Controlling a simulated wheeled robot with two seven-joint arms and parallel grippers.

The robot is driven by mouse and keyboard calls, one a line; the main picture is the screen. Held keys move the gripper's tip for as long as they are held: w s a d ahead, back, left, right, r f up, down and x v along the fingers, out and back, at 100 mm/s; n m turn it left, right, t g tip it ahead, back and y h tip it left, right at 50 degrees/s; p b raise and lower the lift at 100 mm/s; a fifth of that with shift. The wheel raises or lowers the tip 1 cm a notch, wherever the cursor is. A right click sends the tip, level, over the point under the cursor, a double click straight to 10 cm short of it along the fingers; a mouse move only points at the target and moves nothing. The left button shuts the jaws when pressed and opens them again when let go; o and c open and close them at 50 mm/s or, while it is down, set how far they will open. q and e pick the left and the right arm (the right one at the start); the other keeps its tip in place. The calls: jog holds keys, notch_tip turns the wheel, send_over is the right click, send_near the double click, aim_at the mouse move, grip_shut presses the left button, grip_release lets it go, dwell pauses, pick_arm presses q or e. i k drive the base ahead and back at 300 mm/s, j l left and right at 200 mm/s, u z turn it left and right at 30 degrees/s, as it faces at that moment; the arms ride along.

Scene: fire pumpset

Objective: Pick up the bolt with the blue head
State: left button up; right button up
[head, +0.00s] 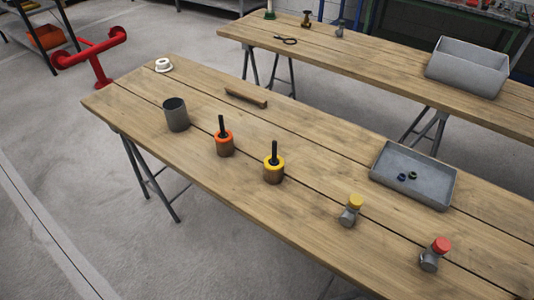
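Two small dark pieces lie close together in a shallow grey metal tray (434,190) on the near table. The left one, with a bluish tint, looks like the blue-headed bolt (401,177). The right one is a dark greenish piece (412,175). They are too small to make out their exact shape or how they lie. Neither of my grippers is in view.
The near wooden table (310,215) holds a dark cup (176,114), orange-ringed (224,143) and yellow-ringed (273,168) holders, a wooden strip (246,97), and yellow-capped (350,211) and red-capped (434,255) fittings. A far table holds a grey bin (467,68).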

aim_at(274, 162)
jog(key=j+z, duration=1.05)
jog(key=j, duration=0.1)
